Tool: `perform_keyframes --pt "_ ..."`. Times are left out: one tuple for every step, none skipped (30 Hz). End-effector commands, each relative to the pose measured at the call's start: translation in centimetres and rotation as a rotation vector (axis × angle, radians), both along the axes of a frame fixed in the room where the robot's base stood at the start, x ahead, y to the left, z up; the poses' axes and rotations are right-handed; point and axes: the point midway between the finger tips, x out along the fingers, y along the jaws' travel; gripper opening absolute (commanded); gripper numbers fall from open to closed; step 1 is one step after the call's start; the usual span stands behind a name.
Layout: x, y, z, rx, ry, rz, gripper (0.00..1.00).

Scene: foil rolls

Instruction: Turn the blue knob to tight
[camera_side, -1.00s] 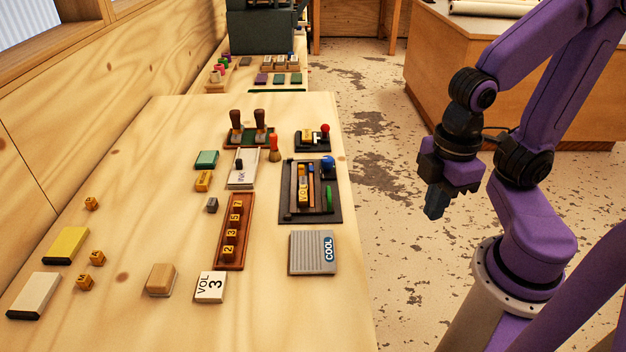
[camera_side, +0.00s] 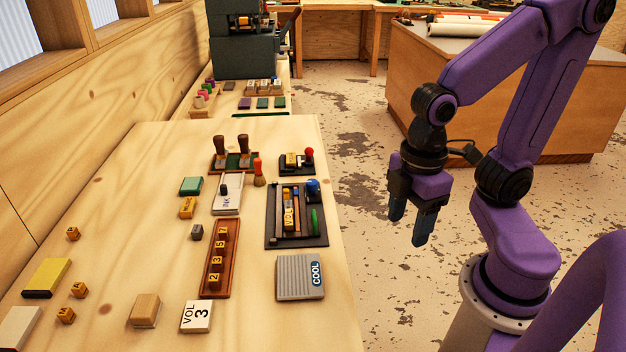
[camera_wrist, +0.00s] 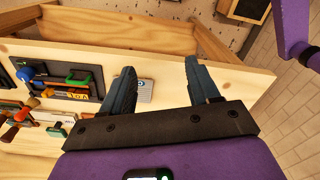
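The blue knob (camera_side: 313,187) sits at the upper right corner of a dark tray (camera_side: 323,238) on the wooden bench. It also shows in the wrist view (camera_wrist: 26,74), at the left. I cannot read any tight mark beside it. My gripper (camera_side: 408,226) hangs past the bench's right edge, over the floor, clearly apart from the knob. Its two blue-grey fingers (camera_wrist: 165,88) are spread with nothing between them.
The tray also holds a yellow block marked VOL (camera_side: 289,214), thin sticks and a green piece (camera_side: 315,220). A grey COOL plate (camera_side: 299,278) lies in front. A red-knobbed device (camera_side: 309,153) stands behind. Open floor lies beneath my gripper.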

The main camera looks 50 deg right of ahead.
Motion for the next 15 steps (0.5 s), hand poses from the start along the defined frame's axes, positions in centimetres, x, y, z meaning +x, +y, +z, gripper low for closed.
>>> perform_keyframes --pt "1.3 0.4 0.3 0.001 0.011 0.002 0.60" --pt "2.2 0.6 0.6 0.003 0.018 0.011 0.60" --pt "3.4 0.8 0.8 0.007 0.028 0.022 0.60" --pt "4.3 1.0 1.0 0.011 0.036 0.032 0.60" --pt "5.3 1.1 1.3 0.019 0.043 0.041 0.60" --pt "6.7 1.1 1.5 0.026 0.053 0.055 0.60" --pt "7.7 1.1 1.7 0.032 0.059 0.067 0.60" --pt "8.7 1.1 1.8 0.042 0.065 0.079 0.60" --pt "10.1 0.9 2.0 0.052 0.074 0.093 0.60" --pt "11.2 0.7 2.2 0.063 0.077 0.105 0.60" --pt "12.2 0.5 2.3 0.074 0.080 0.116 0.60" --pt "13.7 0.0 2.4 0.087 0.085 0.131 0.60" --pt "14.8 -0.3 2.5 0.100 0.087 0.143 0.60" --pt "15.8 -0.7 2.6 0.112 0.089 0.156 0.60" --pt "17.3 -1.4 2.7 0.127 0.088 0.172 0.60"
